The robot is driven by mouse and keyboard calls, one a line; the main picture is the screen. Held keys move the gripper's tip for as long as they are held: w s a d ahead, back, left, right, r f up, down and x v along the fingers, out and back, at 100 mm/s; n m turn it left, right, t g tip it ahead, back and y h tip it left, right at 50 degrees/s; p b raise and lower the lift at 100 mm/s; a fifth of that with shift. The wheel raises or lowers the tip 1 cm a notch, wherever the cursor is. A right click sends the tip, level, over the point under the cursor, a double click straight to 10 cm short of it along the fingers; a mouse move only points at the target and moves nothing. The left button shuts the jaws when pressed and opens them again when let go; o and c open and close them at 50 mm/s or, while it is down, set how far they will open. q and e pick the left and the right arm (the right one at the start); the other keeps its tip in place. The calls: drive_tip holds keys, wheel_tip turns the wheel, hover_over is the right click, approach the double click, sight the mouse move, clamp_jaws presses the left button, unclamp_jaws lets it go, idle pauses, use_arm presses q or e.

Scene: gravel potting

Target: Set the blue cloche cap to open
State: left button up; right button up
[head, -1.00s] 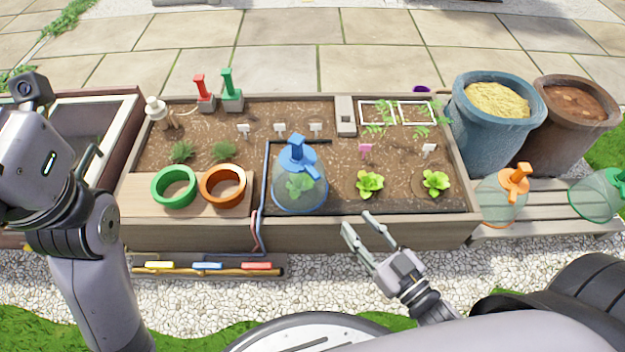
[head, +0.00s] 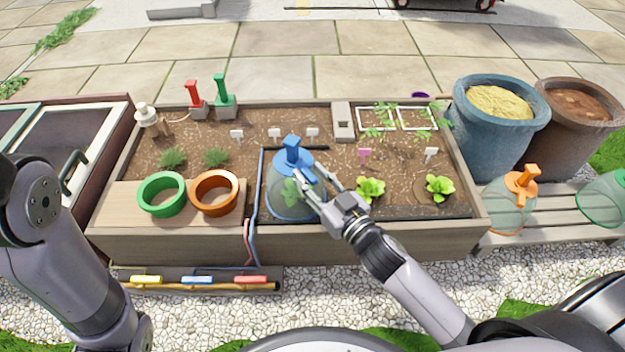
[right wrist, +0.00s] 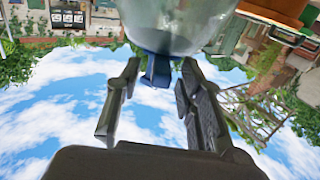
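The blue cloche is a clear dome (head: 290,205) with a blue rim, standing over a green plant in the planter bed. Its blue cap (head: 292,155) sits on top with an upright tab. My right gripper (head: 313,174) is at the right front of the dome's upper part, just below the cap in the head view. In the right wrist view the picture is upside down, and my open fingers (right wrist: 160,72) stand on both sides of the blue tab (right wrist: 157,72). I cannot tell whether they touch it. My left gripper is out of view; only the left arm shows.
An orange-capped cloche (head: 510,205) and a green cloche (head: 605,197) stand on the bench at right. Lettuces (head: 370,189) grow right of the blue cloche. Green (head: 162,212) and orange (head: 214,208) rings lie to its left. Large pots (head: 492,140) stand at back right.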

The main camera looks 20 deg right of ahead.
drive_tip(key=shift+c, duration=0.4)
clamp_jaws()
idle(0.6)
